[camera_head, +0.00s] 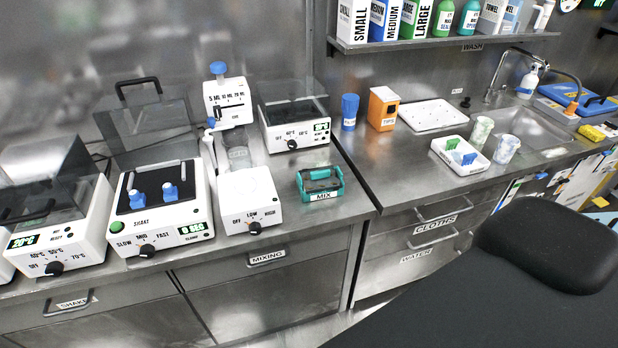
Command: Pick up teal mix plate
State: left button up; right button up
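The teal mix plate (319,183) is a small teal tray-like piece with a raised handle or frame and a dark inside. It carries a white label reading MIX. It sits on the steel counter near its front right corner, just right of a white mixer box with a knob (250,200). Nothing covers it from this side. Neither of my grippers shows in the head view.
Left of it stand a shaker (160,206) and a lidded heater (63,215); behind it are a dispenser (229,102) and a heater block (294,123). The right-hand counter holds a tips box (383,108) and white tray (434,115). A dark shape fills the lower right.

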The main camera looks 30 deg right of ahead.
aim_at(305, 198)
jog(key=l+z, duration=0.1)
jog(key=l, duration=0.9)
jog(key=l+z, duration=0.1)
jog(key=l, duration=0.9)
jog(key=i+l, duration=0.1)
jog(key=l, duration=0.85)
jog(key=z, duration=0.05)
